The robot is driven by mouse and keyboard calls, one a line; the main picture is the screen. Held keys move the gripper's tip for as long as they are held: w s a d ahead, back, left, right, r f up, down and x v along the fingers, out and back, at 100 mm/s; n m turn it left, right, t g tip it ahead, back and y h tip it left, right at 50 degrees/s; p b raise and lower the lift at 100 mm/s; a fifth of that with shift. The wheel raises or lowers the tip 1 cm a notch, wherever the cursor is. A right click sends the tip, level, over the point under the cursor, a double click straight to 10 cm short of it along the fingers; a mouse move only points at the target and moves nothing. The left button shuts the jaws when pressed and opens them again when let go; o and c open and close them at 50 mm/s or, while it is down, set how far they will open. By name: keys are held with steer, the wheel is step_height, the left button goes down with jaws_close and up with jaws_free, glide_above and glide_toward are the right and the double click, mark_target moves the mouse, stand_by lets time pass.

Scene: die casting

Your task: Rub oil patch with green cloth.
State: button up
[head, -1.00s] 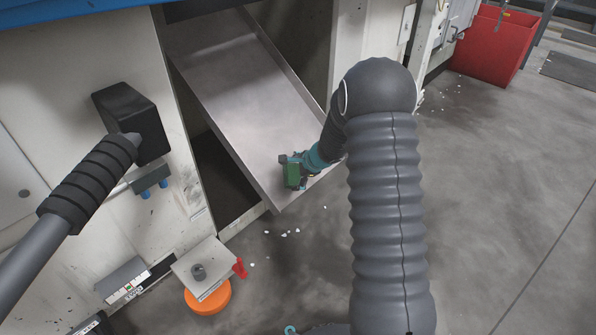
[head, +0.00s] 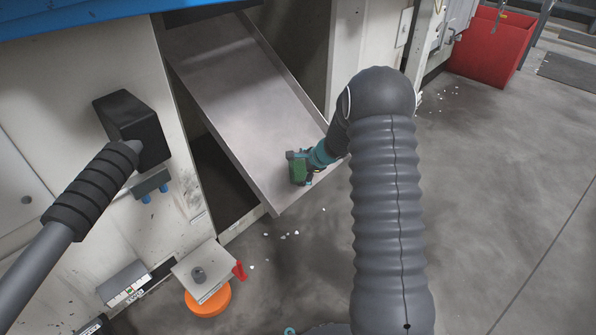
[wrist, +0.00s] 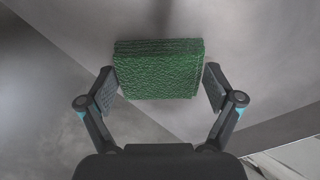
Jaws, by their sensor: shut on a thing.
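The green cloth (wrist: 158,70) is a folded, textured block held between the two fingers of my gripper (wrist: 160,88) in the wrist view. In the head view my gripper (head: 304,167) and the green cloth (head: 298,171) are over the lower end of the sloping metal chute (head: 245,95). I cannot tell whether the cloth touches the chute surface. No distinct oil patch stands out on the chute; a faint darker shade shows on its metal in the head view.
The chute has raised side rims and slopes out of a white machine (head: 60,130). A black box (head: 133,125) and an orange round base (head: 208,299) are at left. White bits lie on the floor below the chute. A red bin (head: 491,45) stands far right.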

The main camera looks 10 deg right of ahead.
mark_target(288, 179)
steer(key=shift+w+d+p, duration=0.35)
steer(key=shift+w+d, duration=0.35)
steer(key=shift+d, duration=0.25)
steer(key=shift+w+d+p, duration=0.3)
steer(key=shift+w+d, duration=0.4)
steer(key=shift+d, duration=0.3)
steer(key=shift+w+d+p, duration=0.35)
steer(key=shift+w+d, duration=0.35)
steer(key=shift+d, duration=0.25)
steer(key=shift+s+a+f+b, duration=0.1)
steer(key=shift+s+a+b, duration=0.3)
steer(key=shift+a+b, duration=0.25)
steer(key=shift+s+a+f+b, duration=0.1)
steer(key=shift+s+a+b, duration=0.3)
steer(key=shift+a+b, duration=0.15)
steer(key=shift+s+a+r+b, duration=0.1)
steer(key=shift+s+a+b, duration=0.6)
steer(key=shift+a, duration=0.3)
steer(key=shift+s+a+r, duration=0.15)
steer(key=shift+s+a, duration=0.65)
steer(key=shift+a, duration=0.2)
steer(key=shift+s+a, duration=0.5)
steer(key=shift+a, duration=0.2)
steer(key=shift+s+a, duration=0.45)
steer(key=shift+a, duration=0.2)
